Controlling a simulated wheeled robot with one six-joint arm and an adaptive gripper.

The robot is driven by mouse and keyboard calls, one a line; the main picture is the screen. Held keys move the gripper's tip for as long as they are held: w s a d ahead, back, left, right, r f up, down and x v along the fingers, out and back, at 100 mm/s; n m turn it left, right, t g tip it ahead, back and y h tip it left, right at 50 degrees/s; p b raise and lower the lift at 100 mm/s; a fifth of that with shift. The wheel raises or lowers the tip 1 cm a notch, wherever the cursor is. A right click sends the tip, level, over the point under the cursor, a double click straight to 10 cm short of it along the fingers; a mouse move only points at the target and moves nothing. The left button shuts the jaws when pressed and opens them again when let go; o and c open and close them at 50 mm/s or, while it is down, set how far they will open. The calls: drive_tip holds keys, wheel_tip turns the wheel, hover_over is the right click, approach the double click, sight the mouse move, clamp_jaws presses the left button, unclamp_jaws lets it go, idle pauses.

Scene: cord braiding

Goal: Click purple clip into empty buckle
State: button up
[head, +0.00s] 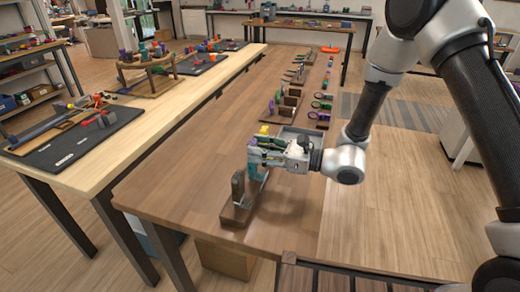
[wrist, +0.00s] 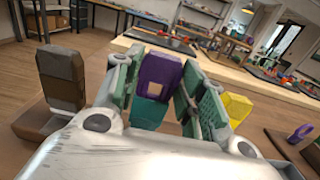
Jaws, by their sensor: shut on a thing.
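The purple clip (wrist: 160,76) is between the green-padded fingers of my gripper (wrist: 155,88) in the wrist view, and the gripper is shut on it. A teal piece (wrist: 148,113) sits right below the purple clip; whether they touch or are joined cannot be told. In the head view my gripper (head: 257,152) is over the wooden stand (head: 240,213), with the teal piece (head: 252,171) under it. A brown upright block (head: 238,187) stands at the stand's near end and shows left of the gripper in the wrist view (wrist: 62,78). I cannot tell which part is the empty buckle.
A yellow piece (wrist: 237,106) stands just right of the fingers. More stands and several coloured rings (head: 322,105) line the table further back. The left half of the brown table (head: 180,170) is clear.

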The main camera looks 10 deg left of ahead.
drive_tip(key=shift+f, duration=0.2)
idle(0.7)
drive_tip(key=o, duration=0.8)
drive_tip(key=o, duration=0.4)
drive_tip(key=shift+c, duration=0.2)
drive_tip(key=d, duration=0.6)
drive_tip(key=shift+s, duration=0.25)
